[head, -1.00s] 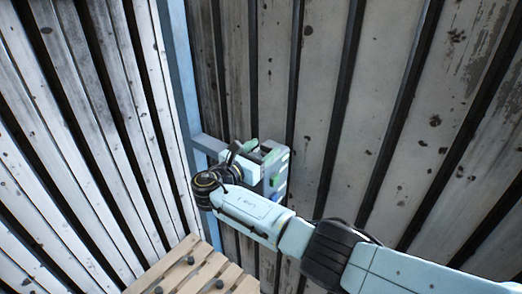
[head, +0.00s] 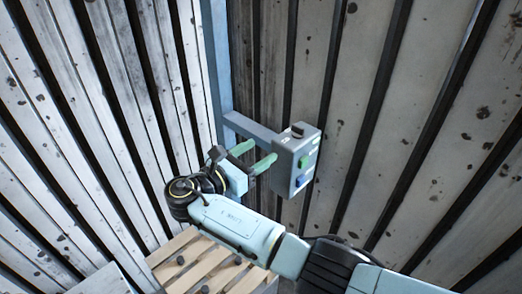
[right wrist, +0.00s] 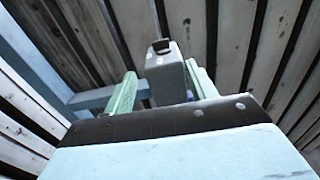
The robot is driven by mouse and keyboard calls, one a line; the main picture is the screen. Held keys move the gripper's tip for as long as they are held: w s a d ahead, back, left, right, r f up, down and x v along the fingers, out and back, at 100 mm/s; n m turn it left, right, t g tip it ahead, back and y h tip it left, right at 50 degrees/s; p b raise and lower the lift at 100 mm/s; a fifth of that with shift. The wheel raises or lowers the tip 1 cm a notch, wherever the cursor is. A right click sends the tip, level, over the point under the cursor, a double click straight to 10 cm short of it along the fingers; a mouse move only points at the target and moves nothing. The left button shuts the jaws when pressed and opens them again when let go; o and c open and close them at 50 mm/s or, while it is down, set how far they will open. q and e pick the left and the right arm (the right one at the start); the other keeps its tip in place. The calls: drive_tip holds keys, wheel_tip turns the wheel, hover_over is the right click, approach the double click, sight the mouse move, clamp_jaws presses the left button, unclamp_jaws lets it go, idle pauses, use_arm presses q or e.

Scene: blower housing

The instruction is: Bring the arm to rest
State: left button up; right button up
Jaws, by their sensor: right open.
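My right gripper (head: 254,156) is open, with its two green fingers apart and nothing between them that I can see in the head view. It is just left of a grey control box (head: 297,160) with a dark knob on top and green and blue buttons on its right face. In the right wrist view the fingers (right wrist: 157,90) point toward the box (right wrist: 168,75), which shows between and beyond them. I cannot tell whether they touch it. My left gripper is not in view.
The box is fixed to a blue-grey post (head: 217,60) by a short crossbar (head: 248,127). Slatted, stained walls (head: 430,110) stand close behind and to the left. A slatted wooden pallet or crate (head: 205,268) lies below my right arm.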

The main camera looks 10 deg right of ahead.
drive_tip(key=shift+f, duration=0.15)
drive_tip(key=s+d+f+m+g+y+b, duration=0.1)
drive_tip(key=s+d+f+m+g+y, duration=0.3)
drive_tip(key=f, duration=1.1)
drive_tip(key=s+d+f+y+b, duration=0.2)
drive_tip(key=s+f, duration=0.4)
drive_tip(key=f, duration=0.9)
drive_tip(key=s+d+f+m+g+y+b, duration=0.1)
drive_tip(key=s+d+f+g+y, duration=0.3)
drive_tip(key=f, duration=1.1)
drive_tip(key=s+d+f+m+y+b, duration=0.1)
drive_tip(key=s+d+f+m, duration=0.2)
drive_tip(key=s, duration=0.9)
drive_tip(key=s+d+f+m+g+y+b, duration=0.1)
drive_tip(key=s+d+f+m+y, duration=0.1)
drive_tip(key=s+f+m, duration=0.7)
drive_tip(key=s+d+f+m+y+b, duration=0.1)
drive_tip(key=s+d+f+m, duration=0.3)
drive_tip(key=s, duration=1.2)
wheel_tip(320, 180, down, 4)
drive_tip(key=shift+r+m+g+b, duration=0.1)
drive_tip(key=shift+m+g+b, duration=0.4)
drive_tip(key=shift+m, duration=0.4)
drive_tip(key=shift+c, duration=0.5)
